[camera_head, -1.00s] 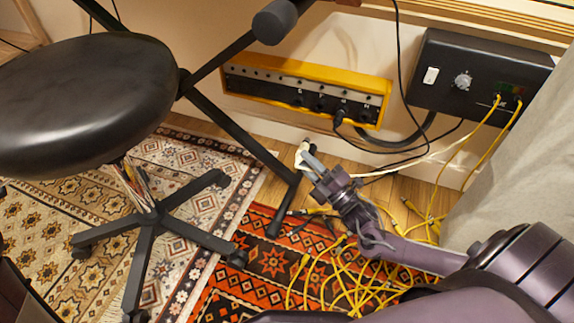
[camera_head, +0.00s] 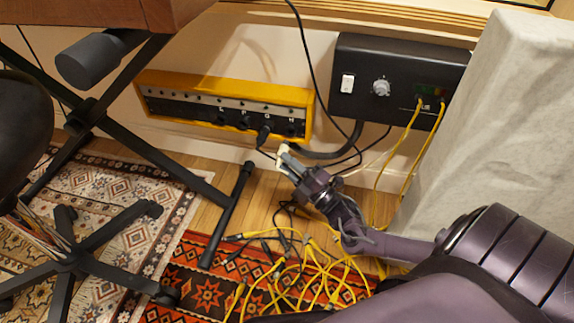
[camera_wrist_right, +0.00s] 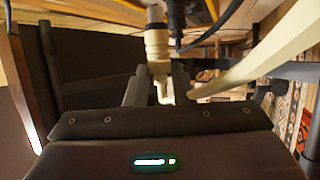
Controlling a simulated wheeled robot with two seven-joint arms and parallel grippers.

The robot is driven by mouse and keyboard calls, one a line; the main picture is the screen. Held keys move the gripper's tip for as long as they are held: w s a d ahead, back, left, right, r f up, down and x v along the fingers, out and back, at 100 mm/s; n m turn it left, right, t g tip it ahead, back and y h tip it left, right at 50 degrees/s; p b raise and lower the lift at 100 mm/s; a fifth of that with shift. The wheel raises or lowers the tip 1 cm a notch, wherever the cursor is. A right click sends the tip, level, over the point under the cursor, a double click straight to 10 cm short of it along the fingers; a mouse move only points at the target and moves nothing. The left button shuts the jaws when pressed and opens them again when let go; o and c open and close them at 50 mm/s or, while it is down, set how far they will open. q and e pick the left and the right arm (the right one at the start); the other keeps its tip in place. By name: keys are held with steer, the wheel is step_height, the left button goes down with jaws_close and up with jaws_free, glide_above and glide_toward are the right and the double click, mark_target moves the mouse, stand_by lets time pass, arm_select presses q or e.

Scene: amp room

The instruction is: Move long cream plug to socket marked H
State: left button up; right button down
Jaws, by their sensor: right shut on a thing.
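The long cream plug (camera_head: 284,150) is held in my right gripper (camera_head: 290,164), just below and in front of the right part of the yellow socket box (camera_head: 150,76). The box has a row of lettered sockets; the letter H (camera_head: 291,122) is at the right end. A black plug (camera_head: 264,134) sits in the socket beside it, under G. The plug is apart from the box in the head view. My left gripper is out of view.
A black box (camera_head: 350,105) with a switch and knob is on the wall to the right, with yellow cables hanging from it. Grey fabric (camera_head: 480,110) stands at the right. A black stand leg (camera_head: 228,213) is left of my gripper. Yellow cables (camera_head: 310,285) lie tangled on the rug.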

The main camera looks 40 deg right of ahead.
steer(key=shift+w+d+b, duration=0.8)
steer(key=shift+w+d, duration=0.35)
steer(key=shift+d, duration=0.05)
steer(key=shift+s+a+p, duration=0.1)
steer(key=shift+s+p, duration=0.15)
steer(key=shift+p, duration=0.1)
steer(key=shift+w+d, duration=0.75)
steer(key=shift+d, duration=0.15)
stand_by(2.3)
steer(key=c, duration=1.2)
jaws_free()
steer(key=shift+o, duration=0.2)
